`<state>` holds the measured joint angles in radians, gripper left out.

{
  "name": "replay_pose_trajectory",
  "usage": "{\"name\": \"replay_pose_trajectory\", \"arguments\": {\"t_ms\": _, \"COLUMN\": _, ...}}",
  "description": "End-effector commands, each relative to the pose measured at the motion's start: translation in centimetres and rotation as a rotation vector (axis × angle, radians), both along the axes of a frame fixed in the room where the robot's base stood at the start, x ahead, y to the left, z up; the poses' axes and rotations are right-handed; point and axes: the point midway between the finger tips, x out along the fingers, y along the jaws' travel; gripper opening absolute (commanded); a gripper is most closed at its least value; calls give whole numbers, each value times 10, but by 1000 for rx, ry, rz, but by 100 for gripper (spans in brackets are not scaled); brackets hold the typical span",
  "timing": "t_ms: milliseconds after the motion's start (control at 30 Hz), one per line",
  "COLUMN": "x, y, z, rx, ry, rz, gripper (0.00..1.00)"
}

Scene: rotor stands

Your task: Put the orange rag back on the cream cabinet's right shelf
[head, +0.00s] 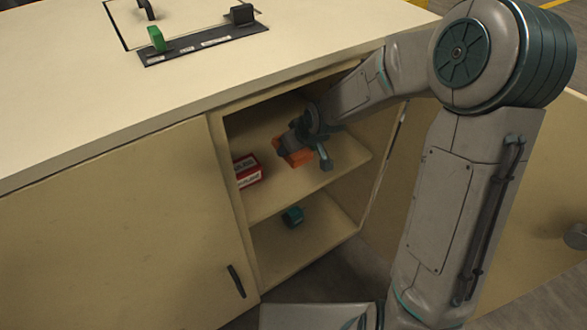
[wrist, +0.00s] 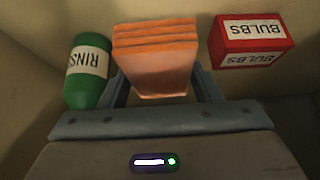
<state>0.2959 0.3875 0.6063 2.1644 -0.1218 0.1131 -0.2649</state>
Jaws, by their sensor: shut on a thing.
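The orange rag (wrist: 155,65) is a folded stack between the two fingers of my gripper (wrist: 160,95) in the wrist view. My gripper is shut on it. In the head view, the orange rag (head: 295,153) shows at my gripper (head: 306,158), inside the open right compartment of the cream cabinet (head: 110,220), over the upper shelf (head: 275,190). I cannot tell whether the rag touches the shelf.
A red bulbs box (head: 247,171) stands on the upper shelf, left of the rag. A teal object (head: 292,217) sits on the lower shelf. The compartment walls are close around my arm.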

Motion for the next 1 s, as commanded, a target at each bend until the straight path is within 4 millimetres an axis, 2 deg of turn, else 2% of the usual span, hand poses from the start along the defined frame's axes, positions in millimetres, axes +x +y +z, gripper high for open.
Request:
{"name": "replay_pose_trajectory", "arguments": {"t_ms": 33, "x": -1, "y": 0, "z": -17, "rx": 0, "ry": 3, "rz": 1, "gripper": 36}}
{"name": "replay_pose_trajectory", "arguments": {"t_ms": 100, "x": -1, "y": 1, "z": -31, "rx": 0, "ry": 3, "rz": 1, "gripper": 36}}
{"name": "replay_pose_trajectory", "arguments": {"t_ms": 267, "x": 0, "y": 0, "z": -46, "rx": 0, "ry": 1, "rz": -1, "gripper": 36}}
{"name": "replay_pose_trajectory", "arguments": {"t_ms": 500, "x": -1, "y": 0, "z": -78, "rx": 0, "ry": 3, "rz": -1, "gripper": 36}}
{"name": "replay_pose_trajectory", "arguments": {"t_ms": 867, "x": 0, "y": 0, "z": -80, "rx": 0, "ry": 1, "rz": -2, "gripper": 36}}
{"name": "replay_pose_trajectory", "arguments": {"t_ms": 900, "x": 0, "y": -1, "z": -80, "rx": 1, "ry": 0, "rz": -3, "gripper": 63}}
{"name": "replay_pose_trajectory", "arguments": {"t_ms": 967, "x": 0, "y": -1, "z": -79, "rx": 0, "ry": 1, "rz": -3, "gripper": 79}}
{"name": "replay_pose_trajectory", "arguments": {"t_ms": 1000, "x": 0, "y": -1, "z": -79, "rx": 0, "ry": 1, "rz": -3, "gripper": 79}}
